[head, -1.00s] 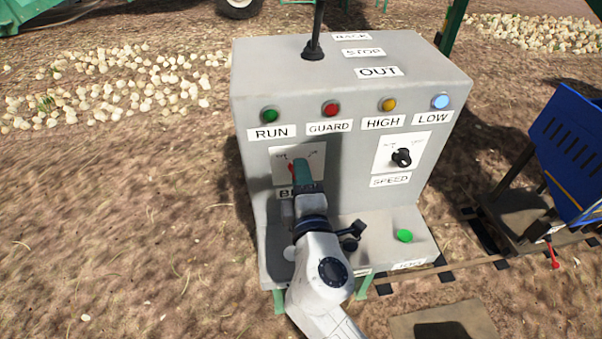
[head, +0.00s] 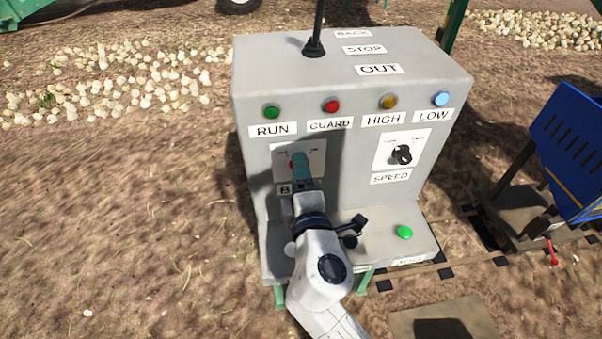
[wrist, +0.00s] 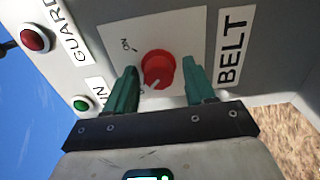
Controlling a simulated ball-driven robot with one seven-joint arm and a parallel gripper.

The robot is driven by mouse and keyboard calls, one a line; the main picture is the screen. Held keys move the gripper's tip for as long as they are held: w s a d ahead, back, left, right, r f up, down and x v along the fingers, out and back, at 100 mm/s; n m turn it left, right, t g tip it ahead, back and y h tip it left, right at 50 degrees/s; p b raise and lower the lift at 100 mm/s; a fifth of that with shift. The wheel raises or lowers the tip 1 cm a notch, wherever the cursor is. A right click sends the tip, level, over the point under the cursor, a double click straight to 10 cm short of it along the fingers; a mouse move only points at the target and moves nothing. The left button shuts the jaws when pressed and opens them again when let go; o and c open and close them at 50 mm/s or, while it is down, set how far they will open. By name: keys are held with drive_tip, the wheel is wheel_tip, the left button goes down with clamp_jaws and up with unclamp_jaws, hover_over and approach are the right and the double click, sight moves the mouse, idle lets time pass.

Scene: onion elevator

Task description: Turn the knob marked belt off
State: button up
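The red belt knob (wrist: 158,68) sits on a white plate beside the BELT label (wrist: 235,45) in the wrist view. Its pale pointer mark faces down in that view, away from the ON mark and toward the side whose label is mostly hidden by a finger. My gripper (wrist: 160,85) is open, with one green finger on each side of the knob and a visible gap at both sides. In the head view my gripper (head: 300,170) is in front of the belt plate (head: 317,158) and hides most of the knob and the BELT label.
The grey console (head: 355,130) carries RUN, GUARD, HIGH and LOW lamps along its top front. A black SPEED knob (head: 402,155) is right of my gripper. A green button (head: 404,232) is on the lower ledge. A blue cart (head: 570,150) stands at the right.

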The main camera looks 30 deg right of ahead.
drive_tip(key=shift+b+v, duration=1.25)
drive_tip(key=shift+v, duration=4.15)
drive_tip(key=shift+d, duration=0.15)
drive_tip(key=s+d+f+m+g+h, duration=0.1)
drive_tip(key=s+d+f+m+g, duration=0.5)
drive_tip(key=d+f+m+g, duration=0.55)
drive_tip(key=s+f+m+g+y, duration=0.1)
drive_tip(key=s+f+y, duration=0.1)
drive_tip(key=s+f, duration=0.1)
drive_tip(key=s+f+m+g+y, duration=0.1)
drive_tip(key=s+f+g+y, duration=0.1)
drive_tip(key=s+f, duration=0.2)
drive_tip(key=s+f+m+g+y, duration=0.1)
drive_tip(key=s+f+y, duration=0.1)
drive_tip(key=s+f, duration=0.2)
drive_tip(key=shift+s+a+f+m+g, duration=0.1)
drive_tip(key=shift+s+a+m+g, duration=0.1)
drive_tip(key=shift+s, duration=0.5)
drive_tip(key=shift+s+a+f+m+g, duration=0.1)
drive_tip(key=shift+s+g, duration=0.05)
drive_tip(key=shift+s, duration=0.5)
